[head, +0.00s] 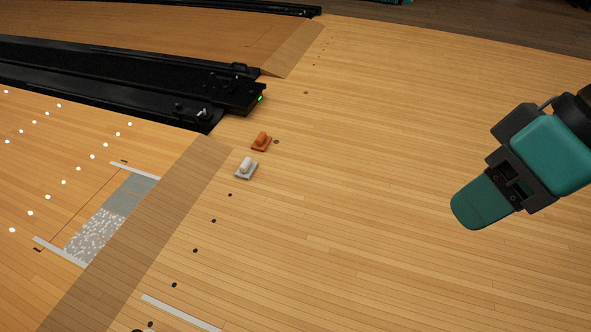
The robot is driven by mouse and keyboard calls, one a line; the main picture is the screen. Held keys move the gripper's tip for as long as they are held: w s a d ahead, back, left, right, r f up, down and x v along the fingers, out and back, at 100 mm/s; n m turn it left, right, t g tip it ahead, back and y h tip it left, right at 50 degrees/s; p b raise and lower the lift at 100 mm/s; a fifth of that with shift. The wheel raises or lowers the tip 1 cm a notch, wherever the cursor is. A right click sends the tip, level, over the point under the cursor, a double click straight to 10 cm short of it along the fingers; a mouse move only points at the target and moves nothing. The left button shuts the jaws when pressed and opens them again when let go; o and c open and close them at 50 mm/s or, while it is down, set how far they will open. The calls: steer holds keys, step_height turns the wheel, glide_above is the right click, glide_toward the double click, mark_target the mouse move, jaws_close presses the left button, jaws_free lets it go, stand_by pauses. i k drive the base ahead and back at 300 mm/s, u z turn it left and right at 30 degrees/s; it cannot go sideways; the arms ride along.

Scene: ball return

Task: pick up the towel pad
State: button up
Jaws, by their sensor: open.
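Two small pads with raised knobs lie on the wooden floor near the middle of the head view. One is a pale grey-white pad (246,169) and the other is an orange-brown pad (261,142), just behind it and to the right. They are close together but apart. I cannot tell from their look which one is the towel pad. My gripper (480,207) is at the right, teal and dark, pointing down and left. It is open, well to the right of both pads, and holds nothing that I can see.
A black ball-return gutter unit (232,94) with a green light ends just behind the pads. A darker floor strip (150,225) and a grey speckled patch (112,222) lie to the left. The wooden floor between the pads and my gripper is clear.

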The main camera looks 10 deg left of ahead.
mark_target(246, 170)
steer(key=z, duration=0.05)
steer(key=i, duration=1.25)
steer(key=u, duration=1.25)
steer(key=i, duration=0.65)
steer(key=u, duration=0.8)
